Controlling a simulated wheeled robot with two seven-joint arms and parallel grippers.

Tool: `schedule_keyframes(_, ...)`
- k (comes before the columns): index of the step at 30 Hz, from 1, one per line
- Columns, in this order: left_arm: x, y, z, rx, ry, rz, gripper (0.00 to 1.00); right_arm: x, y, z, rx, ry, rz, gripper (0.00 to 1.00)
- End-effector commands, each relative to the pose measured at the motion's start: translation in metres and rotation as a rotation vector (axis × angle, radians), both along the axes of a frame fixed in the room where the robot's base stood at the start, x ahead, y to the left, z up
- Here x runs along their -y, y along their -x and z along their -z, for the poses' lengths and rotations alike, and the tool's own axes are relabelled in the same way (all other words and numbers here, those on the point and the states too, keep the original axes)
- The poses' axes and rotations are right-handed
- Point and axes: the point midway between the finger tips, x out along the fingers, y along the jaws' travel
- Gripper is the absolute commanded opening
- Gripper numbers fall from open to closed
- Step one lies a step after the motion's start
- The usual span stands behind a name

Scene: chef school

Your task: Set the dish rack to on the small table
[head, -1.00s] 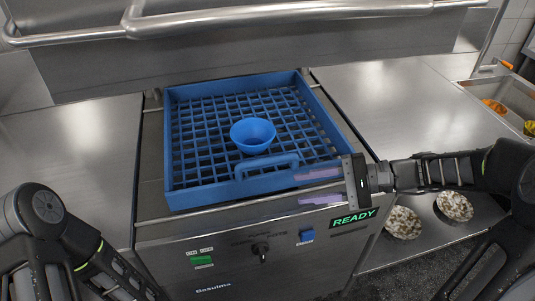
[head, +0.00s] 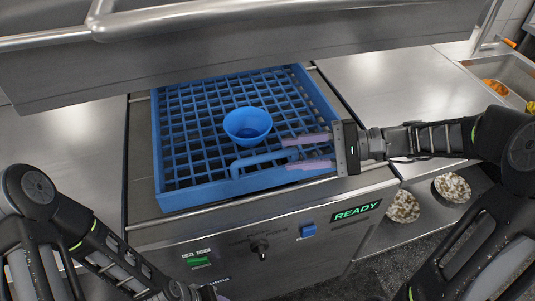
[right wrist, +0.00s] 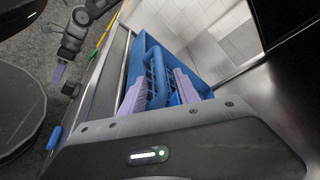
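The blue dish rack (head: 160,165) sits on the steel dishwasher (head: 290,232) with a blue bowl (head: 248,125) inside it. A raised handle (head: 262,158) stands at the rack's front side. My right gripper (head: 307,152) is open, its two lilac fingers apart beside the handle's right end. In the right wrist view its fingers (right wrist: 160,90) lie either side of the handle (right wrist: 157,75); contact is unclear. My left gripper is mostly cut off at the bottom of the head view; it shows small in the right wrist view (right wrist: 58,72). I cannot identify the small table.
A steel hood with a bar (head: 270,20) hangs close above the rack's back. Bare steel counters lie left (head: 65,160) and right (head: 400,85). A control panel faces front.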

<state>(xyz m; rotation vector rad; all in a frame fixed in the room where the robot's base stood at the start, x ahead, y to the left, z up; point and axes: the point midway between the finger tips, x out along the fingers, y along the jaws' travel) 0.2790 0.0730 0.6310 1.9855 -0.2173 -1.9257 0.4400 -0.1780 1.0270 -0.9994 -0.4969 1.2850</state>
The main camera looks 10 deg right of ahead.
Motion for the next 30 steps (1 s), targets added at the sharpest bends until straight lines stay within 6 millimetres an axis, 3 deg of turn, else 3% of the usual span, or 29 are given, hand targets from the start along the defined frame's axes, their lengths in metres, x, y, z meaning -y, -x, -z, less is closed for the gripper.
schedule_keyframes(12, 0.0, 0.001, -0.011, -0.003, -0.003, -0.001, 0.43, -0.056, -0.015, 0.012, -0.001, -0.001, -0.002, 0.38)
schedule_keyframes(23, -0.001, 0.001, -0.011, -0.004, -0.002, -0.001, 0.43, -0.062, -0.017, 0.014, 0.001, 0.001, -0.001, 0.38)
schedule_keyframes(30, -0.001, 0.001, -0.011, -0.004, -0.002, -0.001, 0.43, -0.062, -0.016, 0.014, 0.0, 0.001, -0.001, 0.18)
